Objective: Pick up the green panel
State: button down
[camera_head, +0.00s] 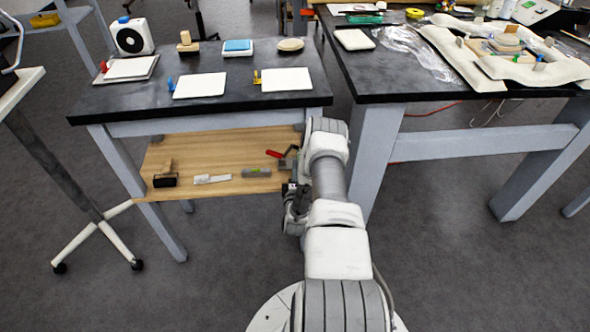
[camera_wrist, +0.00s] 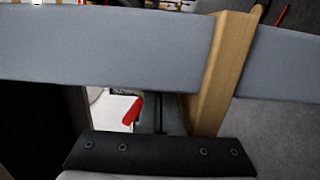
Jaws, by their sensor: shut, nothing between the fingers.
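I cannot clearly make out a green panel. A small flat green item (camera_head: 364,19) lies at the back of the right table; I cannot tell if it is the panel. My gripper (camera_head: 295,205) is low beside the left table's wooden shelf, partly hidden by my own arm. In the wrist view my gripper (camera_wrist: 160,114) shows as dark fingers close together above a black plate, shut with nothing visible held. It is far from the green item.
The left table (camera_head: 230,104) holds white boards, a blue pad and a speaker-like box. Its lower wooden shelf (camera_head: 220,150) carries several tools, with a red-handled clamp (camera_head: 284,156) near my gripper. A grey beam (camera_wrist: 100,45) crosses the wrist view. The right table (camera_head: 400,85) is cluttered.

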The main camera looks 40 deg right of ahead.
jog(key=shift+s+d, duration=0.2)
jog(key=shift+s, duration=0.75)
jog(key=shift+w, duration=0.15)
